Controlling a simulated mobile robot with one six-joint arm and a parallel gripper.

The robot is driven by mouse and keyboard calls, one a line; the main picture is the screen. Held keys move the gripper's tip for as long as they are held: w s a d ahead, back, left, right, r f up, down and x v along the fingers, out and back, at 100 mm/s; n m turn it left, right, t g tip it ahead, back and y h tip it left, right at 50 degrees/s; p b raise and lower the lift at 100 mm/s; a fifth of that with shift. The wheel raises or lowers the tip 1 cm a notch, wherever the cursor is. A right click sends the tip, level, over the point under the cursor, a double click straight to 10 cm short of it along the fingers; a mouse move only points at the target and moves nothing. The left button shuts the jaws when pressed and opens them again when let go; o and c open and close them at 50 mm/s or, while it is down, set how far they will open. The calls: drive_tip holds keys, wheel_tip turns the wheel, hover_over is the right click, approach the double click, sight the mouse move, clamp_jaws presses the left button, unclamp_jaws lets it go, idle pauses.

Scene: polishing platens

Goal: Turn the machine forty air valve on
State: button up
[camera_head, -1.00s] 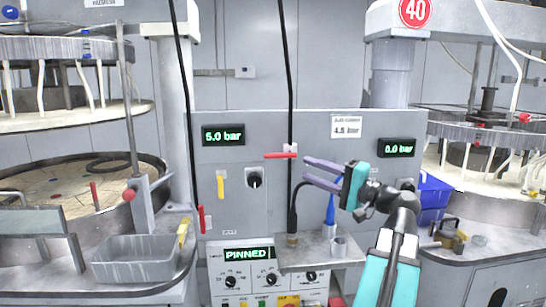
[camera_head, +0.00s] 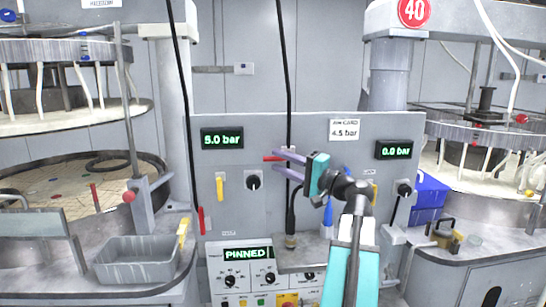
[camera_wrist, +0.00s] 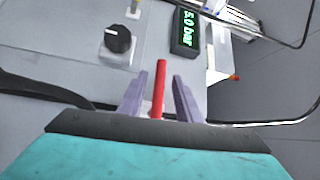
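A red lever (camera_head: 270,158) lies horizontal across the upper middle of the grey panel (camera_head: 330,200); I take it for the machine forty air valve, though no label on it is readable. My gripper (camera_head: 279,160) is at the lever with its two purple fingers open. In the wrist view the red lever (camera_wrist: 160,90) runs between the fingers (camera_wrist: 158,98), with a gap on each side. In the head view, the fingers and teal gripper body hide part of the lever. The right display (camera_head: 396,150), towards the "40" sign (camera_head: 414,12), reads 0.0 bar.
The left display (camera_head: 222,138) reads 5.0 bar. A yellow lever (camera_head: 220,187), a black knob (camera_head: 254,181) and another red lever (camera_head: 201,219) are to the left. A black hose (camera_head: 284,70) hangs close behind the gripper. A grey tray (camera_head: 137,260) stands at lower left.

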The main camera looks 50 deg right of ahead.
sight(276, 160)
drive_tip(key=shift+w+a+r+p, duration=0.1)
drive_tip(key=shift+w+p, duration=0.1)
drive_tip(key=shift+w, duration=0.6)
drive_tip(key=shift+w+r+p, duration=0.1)
drive_tip(key=shift+w+p, duration=0.05)
drive_tip(key=shift+w, duration=0.6)
clamp_jaws()
